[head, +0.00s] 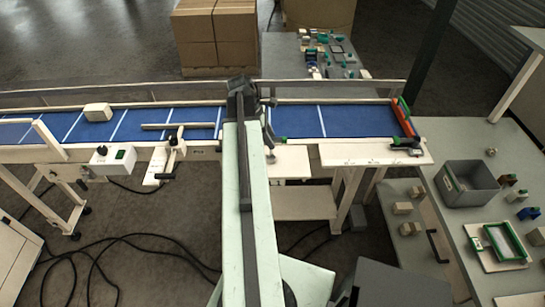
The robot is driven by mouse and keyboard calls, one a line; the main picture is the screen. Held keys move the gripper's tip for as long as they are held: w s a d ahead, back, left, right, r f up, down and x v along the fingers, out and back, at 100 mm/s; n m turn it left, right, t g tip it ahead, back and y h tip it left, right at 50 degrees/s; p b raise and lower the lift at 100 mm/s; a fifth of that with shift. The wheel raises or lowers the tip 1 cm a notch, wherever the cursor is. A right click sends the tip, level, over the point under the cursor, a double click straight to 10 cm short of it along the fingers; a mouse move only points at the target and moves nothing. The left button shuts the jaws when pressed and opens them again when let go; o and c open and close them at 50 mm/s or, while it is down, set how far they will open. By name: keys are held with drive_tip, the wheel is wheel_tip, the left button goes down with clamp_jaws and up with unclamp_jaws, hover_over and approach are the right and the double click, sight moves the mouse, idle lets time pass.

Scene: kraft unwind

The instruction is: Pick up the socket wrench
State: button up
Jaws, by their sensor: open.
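A dark tool with a green part (406,143), which looks like the socket wrench, lies on the pale ledge (350,153) at the right end of the conveyor. It is small in the head view, and its exact shape is hard to make out. My gripper (269,151) is at the dark end of my arm, near the picture's middle by the conveyor's front rail. It is well left of the tool, apart from it, and open, with nothing seen in it. My arm hides part of the conveyor.
A blue conveyor (295,120) crosses the view, carrying a beige block (97,112). A red bar (403,118) stands at its right end. The right bench has a grey bin (467,184), a green frame (505,243) and small blocks. Cables (100,250) lie on the floor.

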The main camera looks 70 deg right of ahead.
drive_tip(key=shift+b+x, duration=0.45)
drive_tip(key=shift+x, duration=0.5)
drive_tip(key=b+x, duration=0.5)
drive_tip(key=shift+w+f, duration=0.25)
drive_tip(key=shift+w, duration=0.15)
drive_tip(key=shift+r, duration=0.15)
clamp_jaws()
